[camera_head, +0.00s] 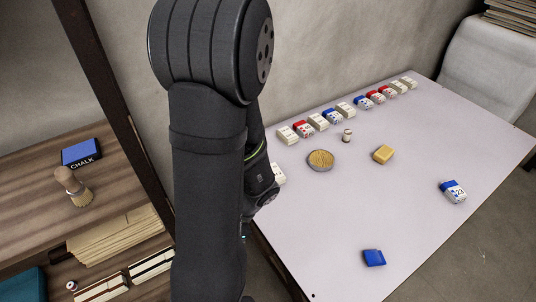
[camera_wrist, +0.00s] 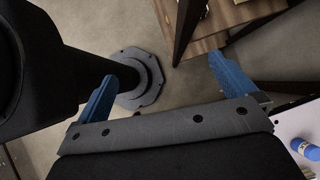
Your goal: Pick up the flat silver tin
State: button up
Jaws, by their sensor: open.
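A flat round tin (camera_head: 320,159) with a silvery rim and a tan, textured top lies on the pale table (camera_head: 345,210), left of a yellow block. It is the only flat round tin that I see. In the head view my arm hides most of the gripper, which hangs by the table's left edge, apart from the tin. The tin does not show in the wrist view.
A row of white, red and blue blocks (camera_head: 332,116) lines the table's wall side. A small jar (camera_head: 347,135), the yellow block (camera_head: 383,153), a blue-white block (camera_head: 453,191) and a blue piece (camera_head: 374,257) lie apart. The table's middle is clear. A wooden shelf (camera_head: 120,190) stands left.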

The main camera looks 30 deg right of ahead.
jog(key=w+d+n+h, duration=0.2)
jog(key=w+d, duration=0.1)
jog(key=d, duration=0.7)
jog(key=w+d+n+h, duration=0.2)
jog(key=w+d+h, duration=0.1)
jog(key=d, duration=0.8)
jog(key=n+h, duration=0.5)
jog(key=h, duration=0.1)
send_near(322, 158)
jog(key=shift+s+d+f+t, duration=0.1)
jog(key=shift+s+f+t, duration=0.1)
jog(key=shift+f, duration=0.4)
jog(key=shift+s+d+f+t, duration=0.1)
jog(key=shift+s+f+t, duration=0.1)
jog(key=shift+f, duration=0.35)
jog(key=shift+w+x, duration=0.15)
jog(key=shift+x, duration=1.5)
jog(key=shift+w+x, duration=0.2)
jog(key=shift+x, duration=1.5)
jog(key=shift+r, duration=0.15)
jog(key=shift+c, duration=0.2)
jog(key=c, duration=0.7)
jog(key=shift+d, duration=0.1)
jog(key=shift+c, duration=0.6)
jog(key=shift+r, duration=0.2)
